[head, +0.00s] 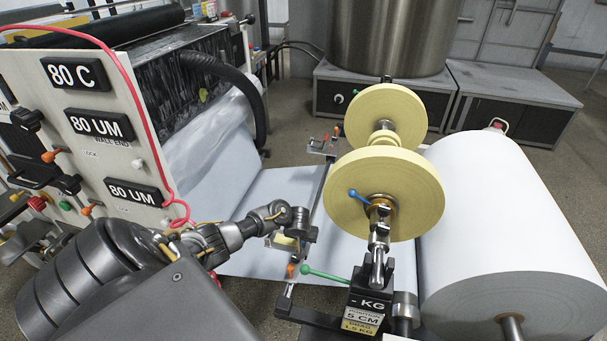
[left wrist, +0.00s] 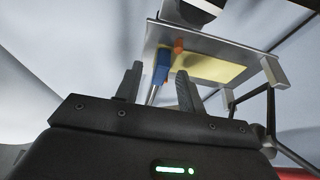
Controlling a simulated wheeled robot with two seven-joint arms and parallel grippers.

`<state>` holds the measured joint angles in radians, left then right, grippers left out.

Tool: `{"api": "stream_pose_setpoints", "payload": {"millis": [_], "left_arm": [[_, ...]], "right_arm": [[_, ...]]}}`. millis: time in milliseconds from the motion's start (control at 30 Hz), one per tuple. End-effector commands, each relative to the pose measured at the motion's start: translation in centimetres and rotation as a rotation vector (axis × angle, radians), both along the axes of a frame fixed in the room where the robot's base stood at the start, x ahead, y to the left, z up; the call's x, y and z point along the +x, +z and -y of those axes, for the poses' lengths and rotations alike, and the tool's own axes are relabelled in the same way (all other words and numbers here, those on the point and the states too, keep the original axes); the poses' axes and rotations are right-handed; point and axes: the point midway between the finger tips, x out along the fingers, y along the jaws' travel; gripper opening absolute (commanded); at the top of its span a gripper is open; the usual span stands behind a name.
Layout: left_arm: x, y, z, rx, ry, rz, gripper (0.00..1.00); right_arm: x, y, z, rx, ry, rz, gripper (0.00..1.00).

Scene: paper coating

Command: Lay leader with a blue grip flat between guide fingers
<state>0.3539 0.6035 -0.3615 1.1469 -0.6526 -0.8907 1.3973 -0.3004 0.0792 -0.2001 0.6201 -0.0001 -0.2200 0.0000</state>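My left gripper (left wrist: 160,76) shows its two fingers standing apart in the left wrist view. A blue grip (left wrist: 162,66) shows between and beyond the fingertips, with a thin metal rod below it. I see no clear contact with either finger. Behind it is a pale yellow panel (left wrist: 215,66) in a grey metal frame, with an orange piece (left wrist: 178,47) beside the grip. In the head view my left arm's end is above the white sheet, beside a small yellowish piece (head: 285,241); the fingers are hard to make out there. I cannot tell which parts are guide fingers.
A yellow spool (head: 430,190) with a blue-ended lever (head: 357,194) stands right of my left arm. A green-ended lever (head: 310,271) is close below. A large white paper roll (head: 500,220) fills the right. The coating machine (head: 100,110) with a red cable stands left.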

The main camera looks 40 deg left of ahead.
Motion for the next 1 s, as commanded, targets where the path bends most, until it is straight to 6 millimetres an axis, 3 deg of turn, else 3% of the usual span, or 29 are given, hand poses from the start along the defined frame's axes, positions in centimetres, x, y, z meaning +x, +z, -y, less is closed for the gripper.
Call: {"api": "stream_pose_setpoints", "payload": {"millis": [267, 700, 1000], "left_arm": [[-0.5, 1.6, 0.3, -0.002, -0.002, 0.000, 0.39], [-3.1, 9.1, 1.9, -0.003, 0.000, 0.002, 0.39], [-3.6, 10.0, 2.0, 0.001, 0.000, 0.000, 0.39]], "right_arm": [[0.0, 0.7, 0.1, -0.002, 0.001, 0.000, 0.00], [0.0, 3.9, 0.1, -0.002, 0.001, 0.000, 0.00], [0.0, 4.2, 0.1, -0.002, 0.001, 0.000, 0.00]]}}
